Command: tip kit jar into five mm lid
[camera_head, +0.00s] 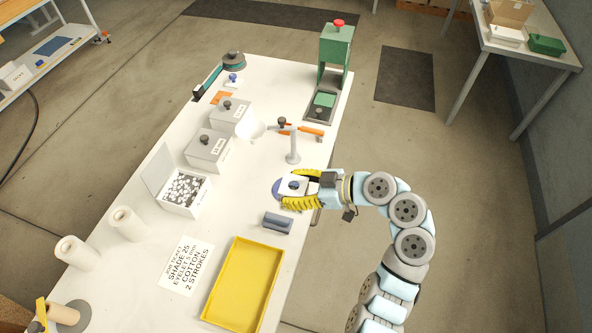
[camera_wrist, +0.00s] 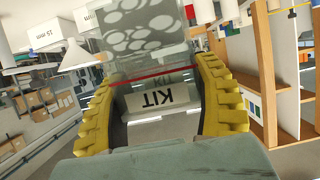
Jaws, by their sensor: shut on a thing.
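My gripper (camera_head: 298,189) is over the right edge of the white table, its yellow fingers closed on the two sides of the kit jar (camera_head: 291,185). In the wrist view the jar (camera_wrist: 150,101) shows between the fingers (camera_wrist: 160,110) as a clear body with a KIT label and a red line. Pale oval shapes show above the line. The head view shows a pale top with a dark blue knob-like part between the fingers; I cannot tell what it is. A blue round piece shows at its left. I cannot identify the five mm lid with certainty.
An open box (camera_head: 181,207) of small pale pieces has a raised panel. Two closed grey boxes (camera_head: 208,146) (camera_head: 231,108) stand behind it. A lamp (camera_head: 292,157), green press (camera_head: 334,50), grey block (camera_head: 277,222) and yellow tray (camera_head: 208,309) are also on the table.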

